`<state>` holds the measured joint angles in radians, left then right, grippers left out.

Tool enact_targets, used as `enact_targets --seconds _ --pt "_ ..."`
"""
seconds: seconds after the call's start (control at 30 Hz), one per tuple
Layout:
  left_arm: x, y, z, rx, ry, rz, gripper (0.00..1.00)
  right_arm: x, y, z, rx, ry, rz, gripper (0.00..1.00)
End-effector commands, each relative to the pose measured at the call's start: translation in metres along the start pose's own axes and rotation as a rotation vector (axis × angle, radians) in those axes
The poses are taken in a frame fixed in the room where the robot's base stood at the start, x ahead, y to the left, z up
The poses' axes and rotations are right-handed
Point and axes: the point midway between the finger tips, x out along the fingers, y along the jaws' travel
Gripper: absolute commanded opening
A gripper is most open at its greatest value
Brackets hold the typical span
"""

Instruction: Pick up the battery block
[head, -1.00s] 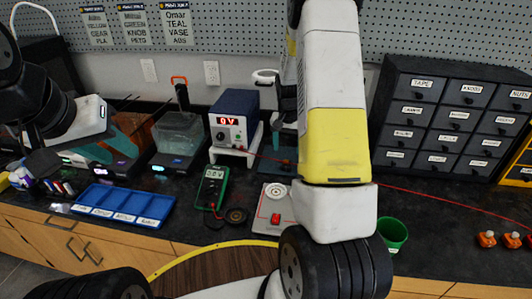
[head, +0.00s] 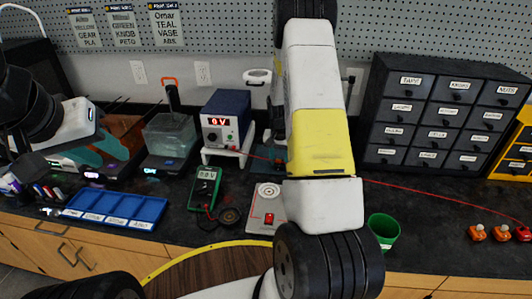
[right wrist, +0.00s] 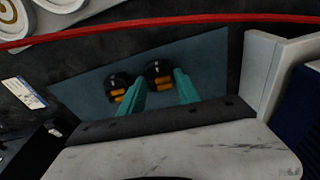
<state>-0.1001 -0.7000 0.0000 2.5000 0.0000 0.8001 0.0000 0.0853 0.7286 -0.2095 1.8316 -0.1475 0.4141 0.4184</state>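The battery block cannot be singled out with certainty. In the right wrist view, two round black pieces with gold bars (right wrist: 158,72) sit on a blue-grey mat (right wrist: 208,62); whether they belong to the block is unclear. My right gripper (right wrist: 160,78) is over this mat, its two teal fingers apart. One black piece shows between the fingertips, the other at the left finger's outer side. No grip is seen. In the head view, my right arm hides most of this spot. My left gripper (head: 106,152) is at the left with teal fingers apart and nothing seen between them.
A power supply (head: 225,118) on a white stand is beside the mat, and a red wire (right wrist: 180,18) crosses above it. A multimeter (head: 204,188), switch board (head: 265,208), blue tray (head: 115,207), green cup (head: 384,230) and drawer cabinet (head: 440,113) share the dark bench.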

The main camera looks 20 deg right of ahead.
Motion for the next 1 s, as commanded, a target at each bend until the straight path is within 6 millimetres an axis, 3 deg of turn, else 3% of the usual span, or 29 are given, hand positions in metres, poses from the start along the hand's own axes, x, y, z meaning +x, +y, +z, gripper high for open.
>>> enact_targets --seconds 0.03,0.17,0.53,0.8,1.0 --pt "0.000 0.000 0.000 0.000 0.000 0.000 0.36 0.000 0.000 0.000 0.000 0.000 0.000 0.23" --pt "0.000 0.000 0.000 0.000 0.000 0.000 0.36 0.000 0.000 0.000 0.000 0.000 0.000 0.00" --pt "0.000 0.000 0.000 0.000 0.000 0.000 0.36 -0.005 -0.001 -0.001 0.000 0.001 -0.001 0.00" --pt "0.000 0.000 0.000 0.000 0.000 0.000 0.36 -0.036 -0.001 -0.006 0.000 0.004 -0.002 0.00" --pt "0.000 0.000 0.000 0.000 0.000 0.000 0.36 -0.046 0.017 0.034 0.000 -0.002 0.000 0.00"
